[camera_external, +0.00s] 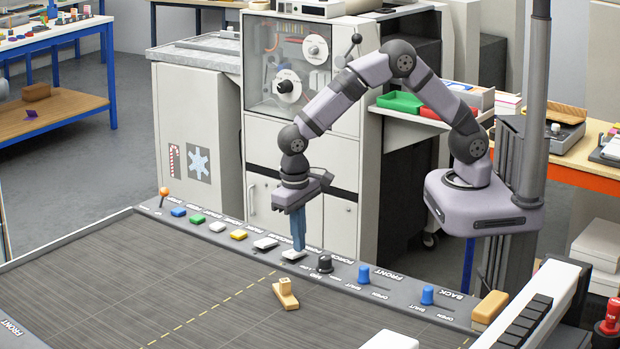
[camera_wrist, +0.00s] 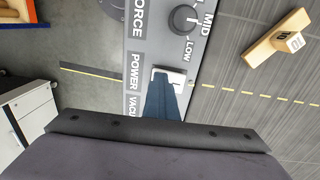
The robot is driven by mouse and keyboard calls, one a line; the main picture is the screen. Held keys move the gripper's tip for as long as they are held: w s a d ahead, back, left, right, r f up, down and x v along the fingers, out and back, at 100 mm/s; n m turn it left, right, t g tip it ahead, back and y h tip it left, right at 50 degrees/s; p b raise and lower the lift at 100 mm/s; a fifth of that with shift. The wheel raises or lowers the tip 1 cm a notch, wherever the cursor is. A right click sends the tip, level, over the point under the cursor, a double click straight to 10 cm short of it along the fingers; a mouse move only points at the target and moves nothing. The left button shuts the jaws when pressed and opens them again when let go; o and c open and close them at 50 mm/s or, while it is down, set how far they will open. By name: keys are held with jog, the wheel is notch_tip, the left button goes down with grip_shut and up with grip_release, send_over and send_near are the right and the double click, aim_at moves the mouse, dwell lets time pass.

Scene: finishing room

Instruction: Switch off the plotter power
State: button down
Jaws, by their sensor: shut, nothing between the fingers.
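The plotter's power switch (camera_external: 293,255) is a small white rocker on the grey control strip, beside the POWER label (camera_wrist: 134,71). The white rocker also shows in the wrist view (camera_wrist: 180,77), partly covered by my fingertips. My gripper (camera_external: 298,244) points down with its blue fingers together and empty, its tips right at the switch. In the wrist view the blue fingers (camera_wrist: 163,92) lie over the near part of the rocker. I cannot tell whether they press it or which way it is tilted.
A black force knob (camera_external: 325,263) stands just right of the switch. Another white switch (camera_external: 265,243) and coloured buttons line the strip to the left. Blue front (camera_external: 364,274) and back (camera_external: 427,295) sliders are to the right. A wooden stamp-like block (camera_external: 285,294) sits on the dark bed.

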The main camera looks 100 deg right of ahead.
aim_at(291, 253)
jog(key=shift+a+f, duration=0.1)
jog(key=shift+a, duration=0.05)
jog(key=shift+w+a+p, duration=0.3)
jog(key=shift+w+a, duration=0.15)
jog(key=shift+a, duration=0.05)
jog(key=shift+w+r+p, duration=0.1)
jog(key=shift+r+p, duration=0.2)
jog(key=shift+r, duration=0.15)
notch_tip(291, 253, up, 13)
jog(key=shift+w+a+r+b, duration=0.15)
jog(key=shift+w+a+b, duration=0.15)
jog(key=shift+a+b, duration=0.05)
dwell(0.4)
jog(key=b, duration=0.3)
jog(key=shift+w+d+f, duration=0.15)
jog(key=shift+w+f, duration=0.05)
jog(key=shift+f, duration=0.1)
